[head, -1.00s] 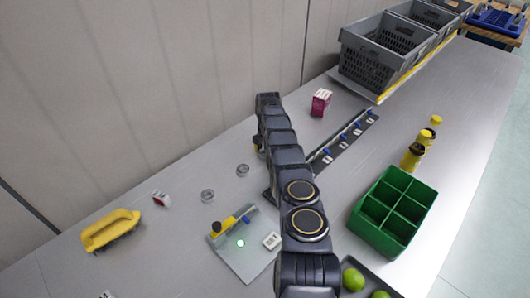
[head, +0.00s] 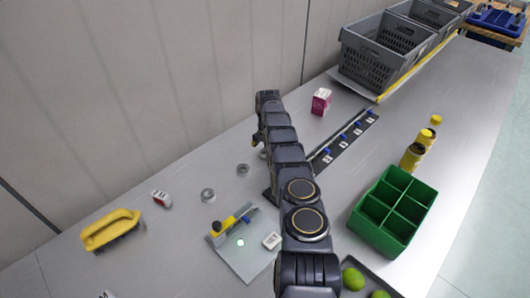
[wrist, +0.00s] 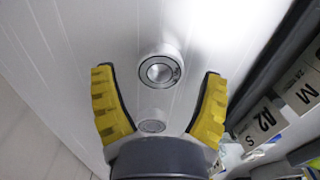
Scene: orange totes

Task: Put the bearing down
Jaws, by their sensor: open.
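A metal ring-shaped bearing (wrist: 160,71) appears to lie flat on the grey table, between and apart from the spread yellow fingers of my gripper (wrist: 157,74). In the head view a bearing (head: 262,154) shows just below my gripper (head: 257,138), partly hidden by my arm. My gripper is open and empty, a little above the table. A second round metal piece (wrist: 152,126) shows closer to the palm in the wrist view. Two more bearings (head: 242,169) and (head: 207,195) form a line with it in the head view.
A dark rail with blue clips and labels (head: 345,140) lies right of my arm. A pink box (head: 321,102), green compartment bin (head: 394,212), yellow-handled brush (head: 111,231) and clipboard-like plate (head: 243,260) stand around. The wall is close behind. Grey crates (head: 372,70) are at the back.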

